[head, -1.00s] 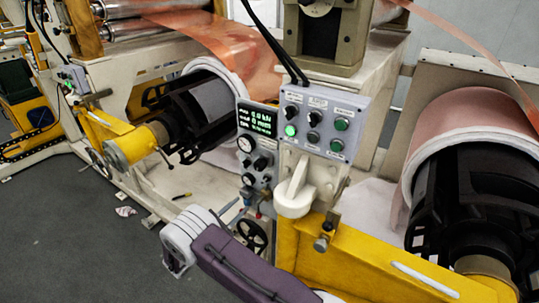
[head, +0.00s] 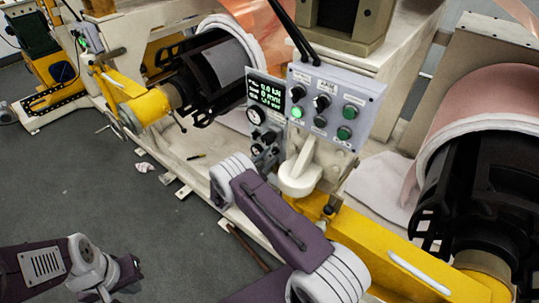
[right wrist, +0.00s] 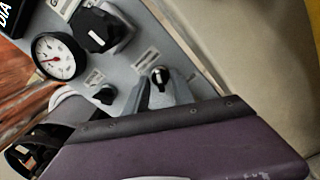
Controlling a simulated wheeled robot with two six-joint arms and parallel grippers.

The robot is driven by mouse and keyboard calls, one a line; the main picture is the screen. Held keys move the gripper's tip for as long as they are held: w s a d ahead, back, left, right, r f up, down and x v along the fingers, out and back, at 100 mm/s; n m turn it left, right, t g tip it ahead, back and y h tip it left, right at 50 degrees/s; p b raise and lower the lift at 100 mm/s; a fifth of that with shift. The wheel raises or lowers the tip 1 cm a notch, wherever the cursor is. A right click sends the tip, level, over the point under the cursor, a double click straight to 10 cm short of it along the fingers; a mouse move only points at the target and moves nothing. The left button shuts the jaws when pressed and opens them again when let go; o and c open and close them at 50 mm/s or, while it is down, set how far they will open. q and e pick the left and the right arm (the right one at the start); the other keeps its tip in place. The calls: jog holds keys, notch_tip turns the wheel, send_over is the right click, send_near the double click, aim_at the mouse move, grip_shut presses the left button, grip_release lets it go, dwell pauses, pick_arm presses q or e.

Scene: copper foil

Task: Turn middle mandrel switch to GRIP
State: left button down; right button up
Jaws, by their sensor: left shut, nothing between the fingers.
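The small grey control panel (head: 254,118) stands at the middle mandrel station, with a lit display, a gauge and black knobs. In the right wrist view a small switch (right wrist: 158,76) with a black base and a pale handle sits on this panel. Its label is too blurred to read. My right gripper (right wrist: 160,92) has grey fingers on either side of this switch. I cannot tell whether they touch it. In the head view my right arm hides this gripper's fingertips. My left gripper (head: 131,271) is shut and empty at the lower left, above the floor.
A larger button box (head: 332,105) with green buttons and black selectors adjoins the panel on the right. A white gauge (right wrist: 54,56) and a large black knob (right wrist: 97,28) are beside the switch. A yellow beam (head: 385,250) runs to the lower right.

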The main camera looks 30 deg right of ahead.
jog(key=shift+a, duration=0.2)
jog(key=shift+d, duration=0.2)
grip_shut()
